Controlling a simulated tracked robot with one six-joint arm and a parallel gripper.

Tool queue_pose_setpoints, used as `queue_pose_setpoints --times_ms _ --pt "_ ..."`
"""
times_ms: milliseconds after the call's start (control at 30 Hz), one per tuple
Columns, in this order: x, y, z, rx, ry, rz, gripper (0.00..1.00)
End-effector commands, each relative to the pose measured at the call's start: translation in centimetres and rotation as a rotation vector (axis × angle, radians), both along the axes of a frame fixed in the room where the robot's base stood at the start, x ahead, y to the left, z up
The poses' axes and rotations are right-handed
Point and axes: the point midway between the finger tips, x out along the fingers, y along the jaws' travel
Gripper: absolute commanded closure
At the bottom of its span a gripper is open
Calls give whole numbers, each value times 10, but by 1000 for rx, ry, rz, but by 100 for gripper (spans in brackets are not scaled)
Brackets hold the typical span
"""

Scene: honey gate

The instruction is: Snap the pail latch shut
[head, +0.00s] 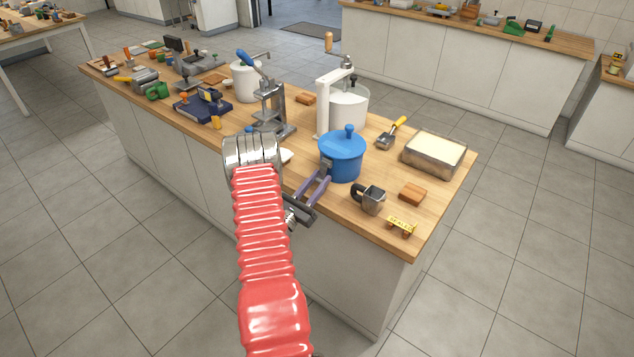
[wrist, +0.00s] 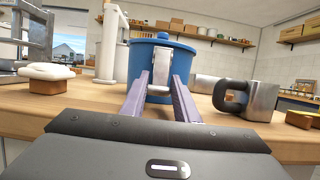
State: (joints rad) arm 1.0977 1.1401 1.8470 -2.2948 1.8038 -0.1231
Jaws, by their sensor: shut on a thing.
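A blue pail (head: 341,158) with a blue lid and knob stands on the wooden counter near its front edge. In the wrist view the pail (wrist: 135,75) is straight ahead. A pale metal latch (wrist: 158,70) is on the pail's near side, between my fingertips. My gripper (head: 323,171) reaches in from the front with its two purple fingers against the pail's near side. In the wrist view my gripper (wrist: 160,82) is shut on the latch, one finger on each side. The fingers hide part of the pail's wall. I cannot tell how far the latch is closed.
A grey mug (head: 372,201) with a black handle stands right of the pail. A wooden block (head: 412,194) and a yellow sign (head: 402,226) lie near the right corner. A metal lever press (head: 270,100) and a white-framed machine (head: 345,103) stand behind.

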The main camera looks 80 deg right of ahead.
Motion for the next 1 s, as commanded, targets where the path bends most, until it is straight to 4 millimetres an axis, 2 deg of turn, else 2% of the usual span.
queue_pose_setpoints --times_ms 467,500,700,1000 --pt "1 -2 0 -51 18 5 95" --pt "1 -2 0 -51 18 5 72" --pt "1 -2 -1 -49 19 4 58" --pt "0 -1 -2 -47 20 1 57"
